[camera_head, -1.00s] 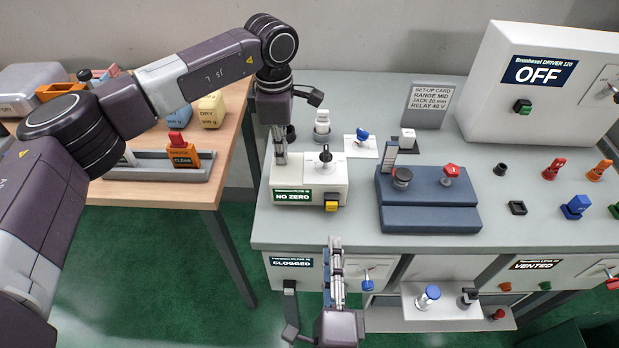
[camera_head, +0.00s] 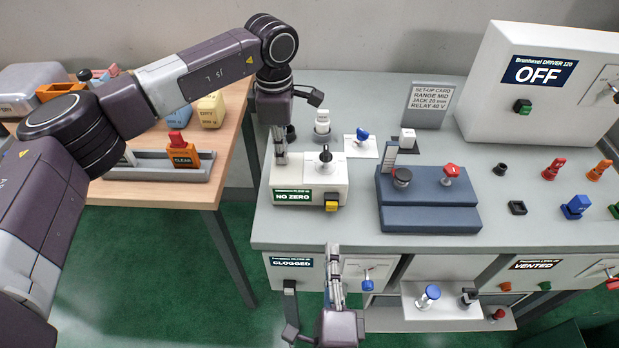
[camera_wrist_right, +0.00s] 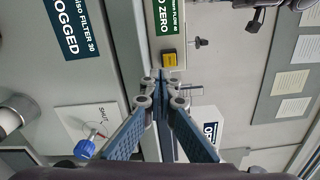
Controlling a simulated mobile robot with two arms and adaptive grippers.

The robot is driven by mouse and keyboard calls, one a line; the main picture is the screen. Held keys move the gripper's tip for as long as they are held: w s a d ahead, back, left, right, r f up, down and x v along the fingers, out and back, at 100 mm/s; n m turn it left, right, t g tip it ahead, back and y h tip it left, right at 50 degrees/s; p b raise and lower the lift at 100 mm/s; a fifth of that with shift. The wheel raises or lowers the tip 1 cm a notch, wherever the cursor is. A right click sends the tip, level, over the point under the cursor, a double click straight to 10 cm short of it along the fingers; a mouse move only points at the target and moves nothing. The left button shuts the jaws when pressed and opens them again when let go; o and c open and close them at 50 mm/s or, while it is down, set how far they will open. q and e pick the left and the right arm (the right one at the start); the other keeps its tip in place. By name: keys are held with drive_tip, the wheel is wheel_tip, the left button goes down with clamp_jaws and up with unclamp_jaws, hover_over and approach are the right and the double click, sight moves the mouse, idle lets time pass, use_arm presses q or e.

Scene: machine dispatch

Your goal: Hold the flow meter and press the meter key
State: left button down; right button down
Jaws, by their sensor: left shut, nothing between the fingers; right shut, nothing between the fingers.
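The flow meter (camera_head: 330,182) is a white box on the grey bench, with a green "NO ZERO" label and a black knob on top. The yellow meter key (camera_head: 331,206) sits on its front, right of the label. The key also shows in the right wrist view (camera_wrist_right: 169,60), just beyond the fingertips. My left gripper (camera_head: 281,160) is shut, pointing down at the meter's left end; whether it touches the meter I cannot tell. My right gripper (camera_head: 333,248) is shut and empty, below the key in the head view and apart from it.
A blue stepped fixture (camera_head: 430,215) with a red knob stands right of the meter. The "CLOGGED" unit (camera_head: 292,275) and its blue knob (camera_head: 367,282) are below the bench edge near my right gripper. A large white "OFF" box (camera_head: 545,85) stands at the back right.

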sight(334, 231)
idle(0.7)
drive_tip(key=s+n+g+y, duration=0.1)
drive_tip(key=n+y, duration=0.3)
drive_tip(key=n, duration=0.1)
drive_tip(key=s+r+n+g+y, duration=0.1)
drive_tip(key=n+y, duration=0.4)
drive_tip(key=n, duration=0.1)
drive_tip(key=s+n+g+y, duration=0.1)
drive_tip(key=n+y, duration=0.4)
drive_tip(key=n, duration=0.1)
drive_tip(key=shift+d+r, duration=0.2)
drive_tip(key=shift+d, duration=0.2)
drive_tip(key=shift+w, duration=0.1)
drive_tip(key=shift+w+a, duration=0.1)
drive_tip(key=shift+w, duration=4.25)
drive_tip(key=shift+w, duration=0.2)
drive_tip(key=shift+w, duration=0.3)
